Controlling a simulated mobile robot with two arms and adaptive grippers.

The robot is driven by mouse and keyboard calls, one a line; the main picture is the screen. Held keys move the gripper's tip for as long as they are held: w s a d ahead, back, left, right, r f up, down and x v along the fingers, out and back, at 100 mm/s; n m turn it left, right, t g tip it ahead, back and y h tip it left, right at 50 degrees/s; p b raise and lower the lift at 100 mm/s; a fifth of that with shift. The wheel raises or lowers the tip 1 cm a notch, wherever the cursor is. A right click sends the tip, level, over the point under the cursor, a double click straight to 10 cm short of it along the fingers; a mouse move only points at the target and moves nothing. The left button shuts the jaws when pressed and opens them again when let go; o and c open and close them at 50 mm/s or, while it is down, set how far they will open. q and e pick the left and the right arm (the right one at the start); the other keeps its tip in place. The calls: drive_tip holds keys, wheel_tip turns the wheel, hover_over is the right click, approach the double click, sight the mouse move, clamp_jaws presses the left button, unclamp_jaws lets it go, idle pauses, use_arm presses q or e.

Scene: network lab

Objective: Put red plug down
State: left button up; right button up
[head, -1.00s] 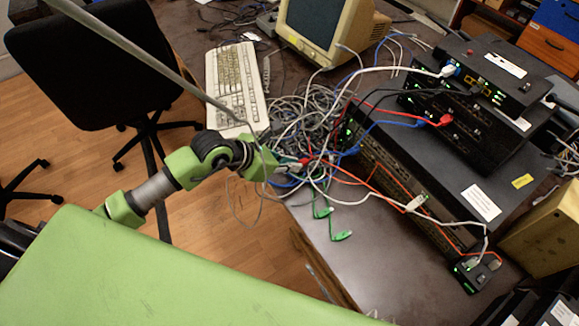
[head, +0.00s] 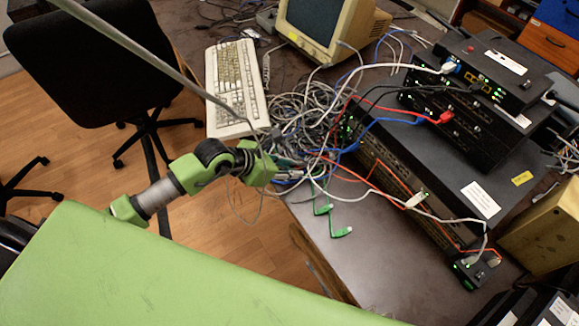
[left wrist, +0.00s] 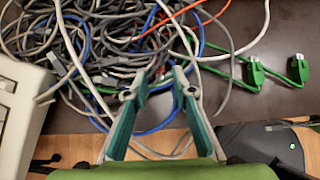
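My left gripper (head: 290,172) is over the cable tangle at the table's front edge. In the left wrist view its two fingers (left wrist: 160,82) stand apart, with no plug held between them; cables run below and behind them. A red cable (head: 345,170) runs from the tangle near the gripper along the front of the black rack unit; it also shows in the left wrist view (left wrist: 180,13). Its loose end and any plug on it are not clear among the cables. Another red plug (head: 446,118) sits in a port of the upper black device. My right gripper is not in view.
Two green plugs (head: 342,232) lie on the table right of the gripper. A white keyboard (head: 236,88) and the tangle (head: 300,115) lie behind it. The black rack unit (head: 400,185) stands to the right. Bare table (head: 365,265) lies in front of it.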

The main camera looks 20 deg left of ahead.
use_arm(q)
drive_tip(key=shift+r+p, duration=0.5)
drive_tip(key=shift+r, duration=0.2)
drive_tip(key=b+v, duration=0.1)
drive_tip(key=v, duration=1)
drive_tip(key=shift+s+a, duration=0.25)
drive_tip(key=shift+r, duration=0.1)
